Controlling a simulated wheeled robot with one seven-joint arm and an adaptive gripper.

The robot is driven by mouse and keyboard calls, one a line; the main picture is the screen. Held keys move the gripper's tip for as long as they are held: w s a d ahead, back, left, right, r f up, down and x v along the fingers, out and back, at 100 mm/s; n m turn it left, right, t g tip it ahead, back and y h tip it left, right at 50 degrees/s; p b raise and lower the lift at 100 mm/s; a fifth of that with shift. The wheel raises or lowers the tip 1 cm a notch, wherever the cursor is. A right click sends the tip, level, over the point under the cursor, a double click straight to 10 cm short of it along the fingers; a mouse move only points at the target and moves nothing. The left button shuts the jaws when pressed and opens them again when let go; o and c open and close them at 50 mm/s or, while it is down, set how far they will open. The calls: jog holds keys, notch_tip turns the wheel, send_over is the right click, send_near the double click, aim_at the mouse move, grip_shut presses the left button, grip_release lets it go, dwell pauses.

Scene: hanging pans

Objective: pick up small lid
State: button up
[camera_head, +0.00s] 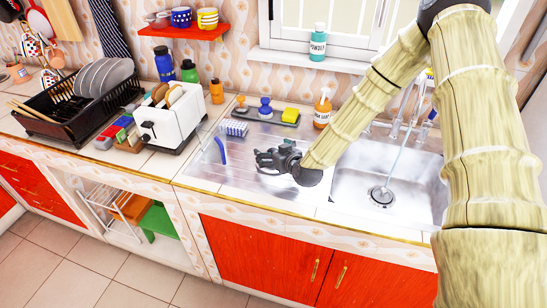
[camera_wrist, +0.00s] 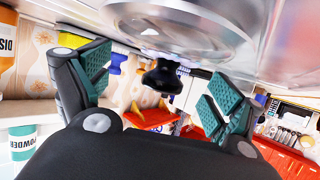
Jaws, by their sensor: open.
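The small lid (camera_wrist: 185,22) shows in the wrist view as a shiny silver disc at the top, with a black knob (camera_wrist: 165,78) pointing toward the middle of the picture. My gripper (camera_wrist: 155,76) is open. Its two green-padded fingers appear on either side of the knob, with gaps to both pads; I see no contact. How deep the knob sits between them is hard to tell. In the head view my gripper (camera_head: 278,158) is low over the metal drainboard, left of the sink basin, and I cannot make out the lid there.
The sink basin (camera_head: 385,180) with running water lies right of my gripper. A soap bottle (camera_head: 322,108) and a tray with a yellow sponge (camera_head: 290,115) stand behind it. A blue bent straw-like item (camera_head: 220,150) and a white toaster (camera_head: 172,118) are to the left.

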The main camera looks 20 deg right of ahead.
aim_at(271, 149)
jog(key=shift+p+x, duration=0.5)
jog(key=shift+x, duration=1.15)
